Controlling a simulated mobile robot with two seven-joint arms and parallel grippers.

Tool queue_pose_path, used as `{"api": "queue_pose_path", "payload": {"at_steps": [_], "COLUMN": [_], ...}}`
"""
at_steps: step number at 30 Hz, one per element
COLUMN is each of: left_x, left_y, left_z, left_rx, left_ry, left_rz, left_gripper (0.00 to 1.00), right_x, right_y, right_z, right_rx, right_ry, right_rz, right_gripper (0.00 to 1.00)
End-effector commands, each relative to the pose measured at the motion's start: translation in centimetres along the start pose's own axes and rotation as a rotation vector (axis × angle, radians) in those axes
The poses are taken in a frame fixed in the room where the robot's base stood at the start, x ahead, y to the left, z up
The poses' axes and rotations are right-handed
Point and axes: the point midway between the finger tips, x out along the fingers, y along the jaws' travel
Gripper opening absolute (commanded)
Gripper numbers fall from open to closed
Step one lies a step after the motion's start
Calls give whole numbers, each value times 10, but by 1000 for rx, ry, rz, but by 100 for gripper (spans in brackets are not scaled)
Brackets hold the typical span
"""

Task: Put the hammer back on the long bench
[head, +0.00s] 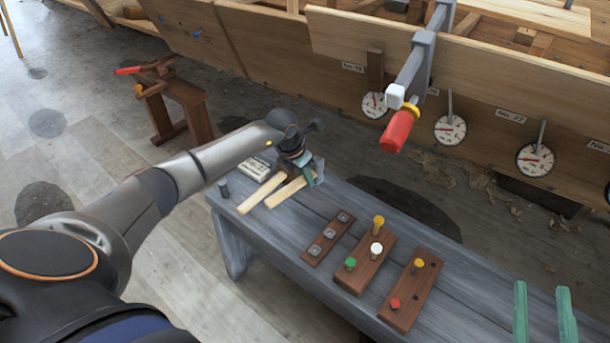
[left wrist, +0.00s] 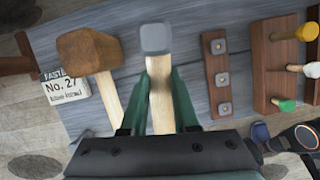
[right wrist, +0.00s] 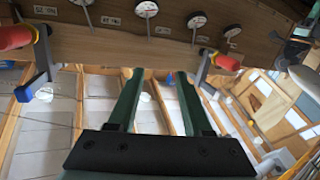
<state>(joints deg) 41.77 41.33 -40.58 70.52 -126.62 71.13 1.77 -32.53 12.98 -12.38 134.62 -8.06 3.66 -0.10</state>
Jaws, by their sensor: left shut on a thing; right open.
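The hammer has a grey head (left wrist: 155,38) and a pale wooden handle (head: 286,194). My left gripper (head: 306,172) is shut on it at the far left end of the long grey bench (head: 275,238). In the left wrist view the handle lies between the green fingers (left wrist: 160,85), with the head just beyond their tips. The hammer is over the bench top; I cannot tell whether it touches. My right gripper (head: 543,300) is open and empty at the lower right; its parted fingers also show in the right wrist view (right wrist: 157,76).
A brown wooden mallet (left wrist: 90,50) and a white label card (left wrist: 66,92) lie beside the hammer. Wooden blocks with coloured pegs (head: 365,262) stand mid-bench. A red-handled clamp (head: 398,130) hangs on the planked hull (head: 470,65) near several dials. A small wooden stand (head: 175,100) is at left.

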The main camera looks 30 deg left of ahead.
Motion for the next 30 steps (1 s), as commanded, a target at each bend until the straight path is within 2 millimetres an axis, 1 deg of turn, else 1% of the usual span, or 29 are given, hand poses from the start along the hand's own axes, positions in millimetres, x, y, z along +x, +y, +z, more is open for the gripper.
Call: {"api": "queue_pose_path", "payload": {"at_steps": [8,17,28,29,30], "left_x": [8,17,43,45,51], "left_y": [0,0,0,0,0], "left_z": [-1,-4,-12,-13,-15], "left_rx": [1,1,1,1,1], "left_ry": [-7,-7,-7,-7,-6], "left_rz": [0,0,0,0,0], "left_gripper": [0,0,0,0,0], "right_x": [0,-7,-31,-33,-34], "right_y": [2,1,-9,-9,-11], "right_z": [-39,-81,-124,-126,-121], "right_rx": [-47,-97,-150,-154,-150], "right_ry": [162,335,576,593,595], "right_rz": [-3,-11,-35,-37,-40], "right_gripper": [50,50,50,50,50]}}
